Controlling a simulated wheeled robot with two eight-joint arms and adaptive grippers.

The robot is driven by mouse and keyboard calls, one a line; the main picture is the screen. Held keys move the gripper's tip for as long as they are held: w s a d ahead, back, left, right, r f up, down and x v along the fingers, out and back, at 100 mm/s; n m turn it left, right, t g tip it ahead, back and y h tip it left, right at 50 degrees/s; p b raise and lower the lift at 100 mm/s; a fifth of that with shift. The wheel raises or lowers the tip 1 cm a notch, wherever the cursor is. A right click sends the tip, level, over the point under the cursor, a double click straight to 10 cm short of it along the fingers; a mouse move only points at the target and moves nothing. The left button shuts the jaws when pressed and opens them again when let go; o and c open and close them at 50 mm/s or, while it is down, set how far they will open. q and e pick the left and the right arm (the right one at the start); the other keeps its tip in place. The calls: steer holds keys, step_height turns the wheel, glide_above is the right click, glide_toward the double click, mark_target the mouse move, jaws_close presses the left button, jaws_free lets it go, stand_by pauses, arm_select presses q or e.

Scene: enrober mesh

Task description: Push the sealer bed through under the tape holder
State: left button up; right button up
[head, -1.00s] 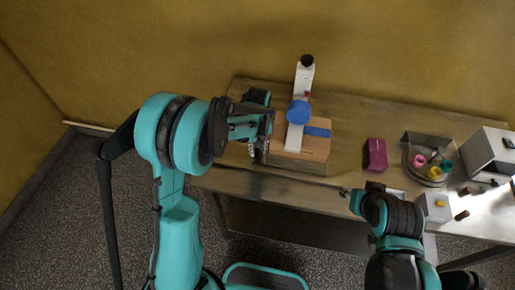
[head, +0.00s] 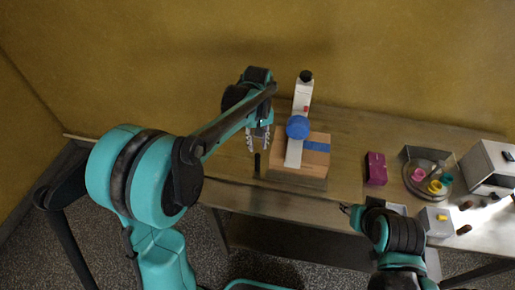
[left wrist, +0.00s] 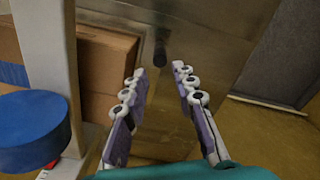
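The tape holder (head: 302,97) is a white upright arm with a blue round roll (head: 298,127), reaching over a brown box (head: 314,160) with a blue strip on top. The box sits on a low greyish base that seems to be the sealer bed (head: 297,182). A short black peg (head: 257,165) stands left of the box; it also shows in the left wrist view (left wrist: 160,58). My left gripper (head: 258,140) is open and empty, fingers pointing down, left of the box and near the peg. My right gripper (head: 345,209) is at the table's front edge, too small to read.
A magenta block (head: 376,168) lies right of the box. The table left of the box is largely clear.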

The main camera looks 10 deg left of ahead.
mark_target(258, 160)
arm_select(q)
steer(key=shift+f+m+p, duration=0.3)
steer(key=shift+m+p, duration=0.35)
steer(key=shift+m, duration=0.15)
steer(key=shift+f+m+p, duration=0.3)
steer(key=shift+f+m, duration=0.05)
steer(key=shift+m, duration=0.25)
steer(key=shift+f+m, duration=0.4)
step_height(258, 160, down, 8)
steer(key=shift+r+b, duration=0.15)
steer(key=shift+b, duration=0.8)
jaws_close()
